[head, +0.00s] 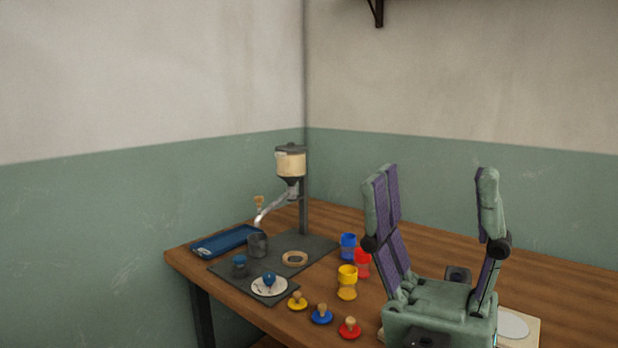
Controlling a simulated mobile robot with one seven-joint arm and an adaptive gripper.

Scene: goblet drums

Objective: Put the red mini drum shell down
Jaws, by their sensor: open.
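The red mini drum shell (362,258) stands on the wooden table, partly hidden by the yellow shell and close to my gripper's left finger in the picture. A blue shell (348,240) stands just behind and left of it. A yellow shell (347,272) stands in front of it. My gripper (433,172) is large in the foreground at the right, with its fingers wide apart and nothing visible between them. I cannot tell how far it is from the red shell.
Yellow (297,304), blue (321,316) and red (349,329) knobbed discs lie along the near edge. A dark mat (318,244) holds a dispenser stand (290,162), a ring (295,258) and dark cups. A blue tray (222,242) lies left. A pale board (518,326) is partly hidden at right.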

